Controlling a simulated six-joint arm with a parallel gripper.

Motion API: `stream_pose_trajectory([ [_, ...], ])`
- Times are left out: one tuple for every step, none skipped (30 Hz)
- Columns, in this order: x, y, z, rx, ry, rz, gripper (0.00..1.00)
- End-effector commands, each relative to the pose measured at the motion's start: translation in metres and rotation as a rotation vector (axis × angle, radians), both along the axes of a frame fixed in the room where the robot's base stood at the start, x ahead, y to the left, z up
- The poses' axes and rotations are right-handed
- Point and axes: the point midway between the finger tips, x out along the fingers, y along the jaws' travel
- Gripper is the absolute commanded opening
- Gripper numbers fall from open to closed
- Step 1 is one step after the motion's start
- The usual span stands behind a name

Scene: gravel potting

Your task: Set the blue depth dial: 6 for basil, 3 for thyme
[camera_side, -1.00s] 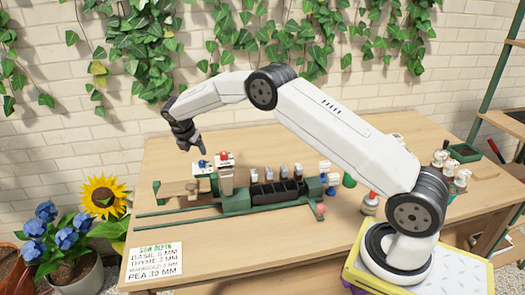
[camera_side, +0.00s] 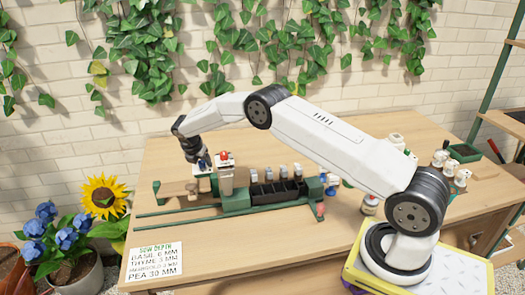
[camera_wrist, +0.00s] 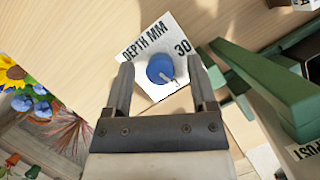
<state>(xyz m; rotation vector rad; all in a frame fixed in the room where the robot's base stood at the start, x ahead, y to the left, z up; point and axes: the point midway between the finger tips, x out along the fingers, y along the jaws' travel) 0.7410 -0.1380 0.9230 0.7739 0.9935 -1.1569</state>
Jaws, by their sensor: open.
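The blue depth dial (camera_wrist: 160,68) sits on a white plate marked "DEPTH MM" (camera_wrist: 143,42) in the wrist view. A "30" shows at the plate's upper right, and a white pointer on the dial points to the lower right, near a "3". My gripper (camera_wrist: 160,75) is open, with one finger on each side of the dial; I cannot tell if they touch it. In the side view my gripper (camera_side: 204,168) is low over the dial plate (camera_side: 204,181) and hides the dial. The sow depth card (camera_side: 154,261) reads basil 6 mm, thyme 3 mm.
A green machine frame (camera_wrist: 265,90) stands close to the right of the dial in the wrist view. In the side view a white tower with a red top (camera_side: 224,160) stands just right of my gripper. A black tray (camera_side: 276,191) lies farther right.

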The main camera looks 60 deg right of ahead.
Motion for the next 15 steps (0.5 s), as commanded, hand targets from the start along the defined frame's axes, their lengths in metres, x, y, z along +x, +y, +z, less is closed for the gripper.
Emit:
stream_pose_trajectory([
  [0.0,-0.0001,0.0,0.0,0.0,0.0,0.73],
  [0.0,0.0,0.0,0.0,0.0,0.0,0.73],
  [0.0,0.0,0.0001,0.0,0.0,0.0,0.63],
  [-0.0001,0.0,0.0001,0.0,0.0,0.0,0.54],
  [-0.0001,0.0,0.0001,0.0,0.0,0.0,0.44],
  [-0.0001,0.0,0.0001,0.0,0.0,0.0,0.32],
  [0.0,0.0001,0.0002,0.0,0.0,0.0,0.22],
  [-0.0001,0.0,0.0002,0.0,0.0,0.0,0.12],
  [-0.0001,0.0001,0.0001,0.0,0.0,0.0,0.0],
  [-0.0001,0.0001,0.0001,0.0,0.0,0.0,0.0],
  [-0.0001,0.0001,0.0001,0.0,0.001,0.0,0.0],
  [-0.0001,0.0001,0.0001,0.0,0.001,0.0,0.0],
  [-0.0001,0.0001,0.0001,0.0,0.001,-0.001,0.0],
  [0.0,0.0002,0.0001,0.0,0.001,-0.003,0.0],
  [0.0,0.0002,0.0001,0.0,0.001,-0.008,0.0],
])
